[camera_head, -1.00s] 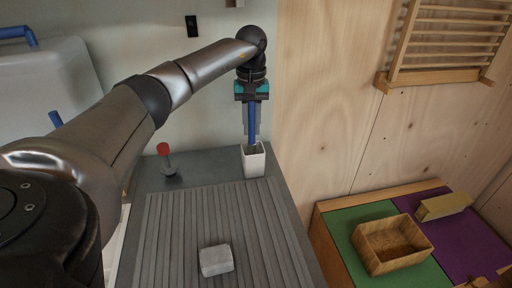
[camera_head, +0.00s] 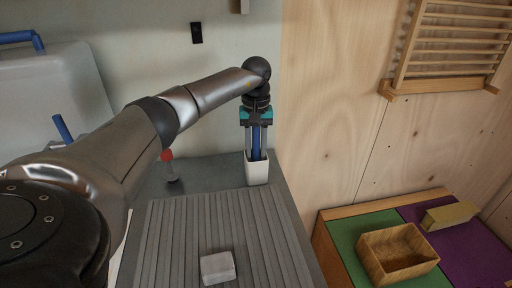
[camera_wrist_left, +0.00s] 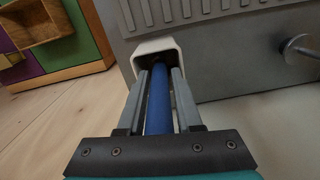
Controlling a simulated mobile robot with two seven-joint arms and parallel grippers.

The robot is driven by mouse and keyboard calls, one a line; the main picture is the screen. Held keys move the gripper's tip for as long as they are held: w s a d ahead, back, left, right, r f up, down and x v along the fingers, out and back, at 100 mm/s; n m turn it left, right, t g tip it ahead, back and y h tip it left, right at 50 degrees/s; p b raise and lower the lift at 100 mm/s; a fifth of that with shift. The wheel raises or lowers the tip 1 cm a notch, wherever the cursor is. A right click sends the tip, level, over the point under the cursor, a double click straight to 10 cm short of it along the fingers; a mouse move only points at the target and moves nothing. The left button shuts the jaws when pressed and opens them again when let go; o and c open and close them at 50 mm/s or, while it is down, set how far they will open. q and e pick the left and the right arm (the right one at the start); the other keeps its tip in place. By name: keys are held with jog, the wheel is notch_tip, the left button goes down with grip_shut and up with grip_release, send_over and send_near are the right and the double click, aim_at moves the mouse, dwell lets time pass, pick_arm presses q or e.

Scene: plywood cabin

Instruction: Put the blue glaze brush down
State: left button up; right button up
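The blue glaze brush (camera_head: 256,142) stands upright with its lower end inside a white square cup (camera_head: 257,171) at the far right corner of the grey worktop. In the left wrist view, its blue handle (camera_wrist_left: 159,100) runs into the cup (camera_wrist_left: 156,47). My left gripper (camera_head: 256,150) points down over the cup, its fingertips at the cup's mouth. Its two fingers stand on either side of the handle, with narrow gaps showing, so it looks open around the brush. The brush's lower end is hidden in the cup. My right gripper is not in view.
A grey block (camera_head: 217,268) lies on the ribbed grey mat (camera_head: 170,235). A red-topped tool (camera_head: 168,157) stands left of the cup, partly behind my arm. A wooden box (camera_head: 397,254) sits on a green and purple bench at the right.

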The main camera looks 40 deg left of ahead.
pick_arm(q)
notch_tip(320, 180, up, 12)
jog(key=shift+r+p, duration=0.2)
jog(key=shift+p, duration=0.85)
